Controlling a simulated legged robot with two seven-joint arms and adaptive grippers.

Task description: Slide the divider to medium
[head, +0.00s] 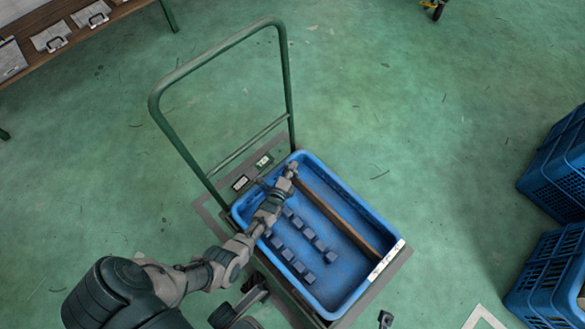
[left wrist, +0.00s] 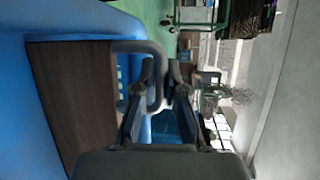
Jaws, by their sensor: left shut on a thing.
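The divider (head: 335,213) is a brown board standing lengthwise in the blue tray (head: 343,303), right of the small blocks. In the left wrist view its brown face (left wrist: 72,105) fills the left side, with a grey loop handle (left wrist: 150,50) at its end. My left gripper (head: 291,170) is at the divider's far end, by the tray's far rim. In the left wrist view my left gripper (left wrist: 160,88) is shut on the handle. A white marked strip (head: 386,260) lies on the near right rim; its markings are too small to read. A small dark piece at the bottom edge may be my right gripper (head: 386,319).
Several dark blue blocks (head: 308,235) lie in the tray left of the divider. The tray sits on a cart with a green push handle (head: 220,56). Blue crates (head: 555,270) stand at the right. A wooden bench (head: 80,25) is at top left. Floor between is clear.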

